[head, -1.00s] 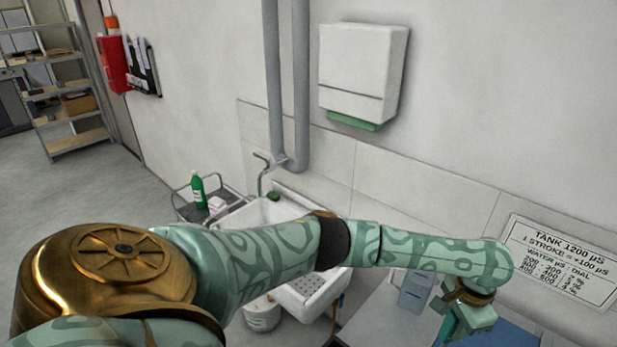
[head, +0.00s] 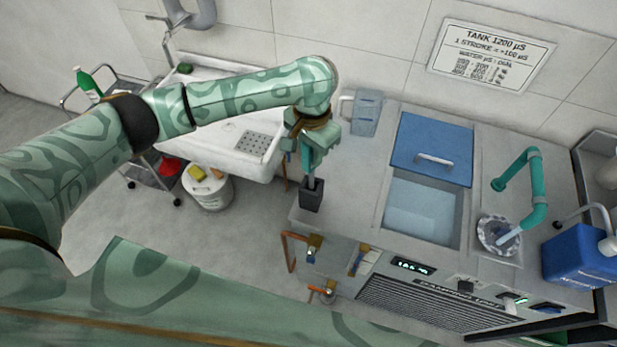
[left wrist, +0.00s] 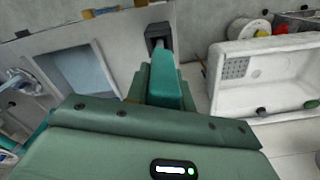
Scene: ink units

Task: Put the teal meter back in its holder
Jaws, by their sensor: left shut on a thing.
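My left gripper (head: 312,158) is shut on the teal meter, above the front left corner of the counter. The fingers mostly hide the meter in the head view. In the left wrist view the teal meter (left wrist: 167,88) points away from the camera toward a dark open-topped holder (left wrist: 157,34). The holder (head: 311,196) stands upright on the counter right below the gripper in the head view. A grey lower part of the meter reaches to the holder's mouth; I cannot tell how deep it sits. My right gripper is out of view.
A clear jug (head: 366,113) stands behind the gripper. To the right are a water basin (head: 424,213) with a blue lid (head: 432,150), a teal tap (head: 533,185) and a blue canister (head: 580,255). A white sink (head: 215,120) is at left.

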